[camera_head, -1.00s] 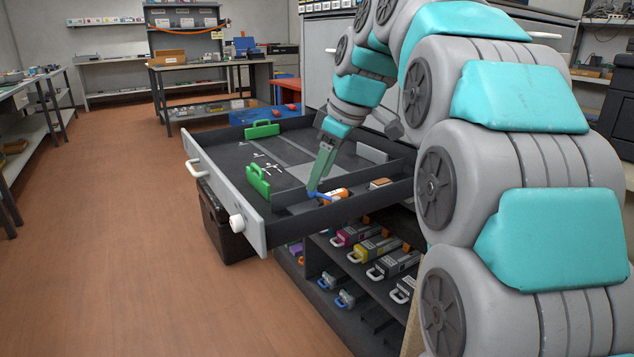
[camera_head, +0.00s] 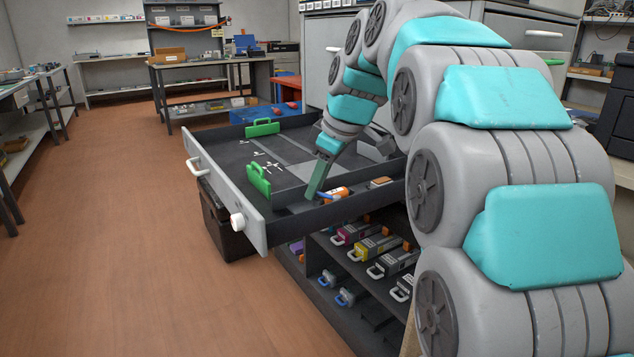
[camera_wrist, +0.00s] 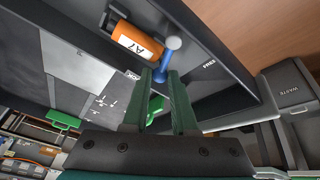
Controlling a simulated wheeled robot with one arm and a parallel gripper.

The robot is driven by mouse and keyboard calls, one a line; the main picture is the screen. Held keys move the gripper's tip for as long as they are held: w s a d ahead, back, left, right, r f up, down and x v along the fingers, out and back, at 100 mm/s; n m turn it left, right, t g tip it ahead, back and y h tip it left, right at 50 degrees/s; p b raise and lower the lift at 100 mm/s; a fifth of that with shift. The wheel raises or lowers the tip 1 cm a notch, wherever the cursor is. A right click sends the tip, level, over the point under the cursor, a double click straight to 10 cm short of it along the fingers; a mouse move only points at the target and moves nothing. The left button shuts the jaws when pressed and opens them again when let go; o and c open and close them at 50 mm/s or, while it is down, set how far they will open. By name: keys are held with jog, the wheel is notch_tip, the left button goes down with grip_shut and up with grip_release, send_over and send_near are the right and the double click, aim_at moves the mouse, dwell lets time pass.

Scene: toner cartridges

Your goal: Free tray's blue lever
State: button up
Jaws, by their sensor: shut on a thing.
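The blue lever (camera_wrist: 168,58) has a round knob on a short shaft. In the wrist view its shaft sits between the tips of my two green fingers, and the knob stands out past them. My gripper (camera_wrist: 161,77) is shut on the lever. In the head view my gripper (camera_head: 313,193) reaches down into the front right part of the open grey tray (camera_head: 222,188), and only a bit of the blue lever (camera_head: 323,196) shows. An orange cylinder (camera_wrist: 137,39) marked "A1" lies right beside the lever; it also shows in the head view (camera_head: 338,192).
Green handles (camera_head: 259,180) stand on the tray's left side and back (camera_head: 262,127). Several toner cartridges (camera_head: 372,246) lie on shelves below the tray. A dark bin (camera_head: 225,225) stands under its left side. The floor at left is clear.

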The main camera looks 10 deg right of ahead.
grip_shut()
jog(key=shift+f, duration=0.1)
jog(key=shift+s+a+f+n+y+b, duration=0.2)
jog(key=shift+a+n+y+b, duration=0.1)
jog(key=shift+n+b, duration=0.75)
jog(key=shift+s+a+r+n+g+y+b, duration=0.1)
jog(key=shift+s+a+n+g+y+b, duration=0.15)
jog(key=shift+n+b, duration=0.3)
jog(key=shift+s+r+n+g+y+b, duration=0.15)
jog(key=shift+n+g+b, duration=0.2)
jog(key=shift+n+b, duration=0.2)
jog(key=n, duration=0.1)
jog(key=s+n+g+p, duration=0.1)
jog(key=n, duration=0.1)
jog(key=shift+s+a+r+p, duration=0.1)
jog(key=shift+a+r+p, duration=0.1)
jog(key=shift+r+p, duration=0.1)
jog(key=shift+s+f+n+g+y+p, duration=0.15)
jog(key=shift+s+n+g+p, duration=0.15)
jog(key=shift+n+p, duration=0.4)
jog(key=shift+s+f+n+g+y+p, duration=0.1)
jog(key=shift+s+n+g+y+p, duration=0.15)
jog(key=shift+n+p, duration=0.4)
